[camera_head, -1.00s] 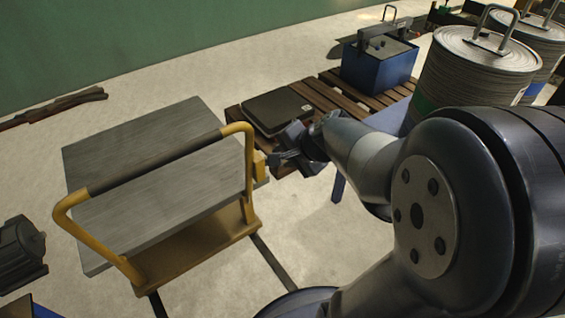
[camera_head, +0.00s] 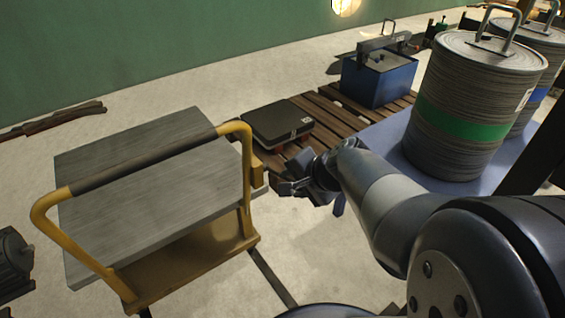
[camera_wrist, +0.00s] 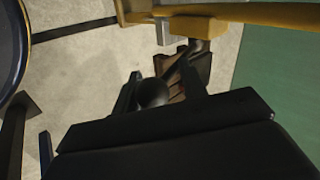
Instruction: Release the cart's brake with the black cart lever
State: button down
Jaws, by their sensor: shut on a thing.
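The cart (camera_head: 140,180) has a grey deck and a yellow push handle with a dark grip, at the left of the head view. A yellow bracket (camera_head: 257,172) sits on its right side and also shows at the top of the wrist view (camera_wrist: 196,27). My gripper (camera_head: 288,188) is just right of this bracket. In the wrist view a round black knob, seemingly the end of the black cart lever (camera_wrist: 153,92), sits between my fingers, and they are shut on it.
A black case (camera_head: 278,122) lies on a wooden pallet (camera_head: 325,115) behind my gripper. A blue box (camera_head: 378,82) stands farther back. Ribbed drums (camera_head: 465,105) stand on a blue surface at right. A dark motor (camera_head: 12,262) is at far left. Bare floor lies between.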

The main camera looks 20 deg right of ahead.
jog(key=shift+s+a+f, duration=0.1)
jog(key=shift+s+f, duration=0.1)
jog(key=shift+f, duration=0.2)
jog(key=c, duration=1.2)
grip_release()
jog(key=shift+o, duration=0.5)
jog(key=shift+w, duration=0.2)
jog(key=shift+r, duration=0.15)
jog(key=p+v, duration=0.6)
jog(key=v, duration=0.4)
jog(key=shift+s+r+p, duration=0.2)
jog(key=shift+r+p, duration=0.1)
jog(key=shift+p, duration=0.05)
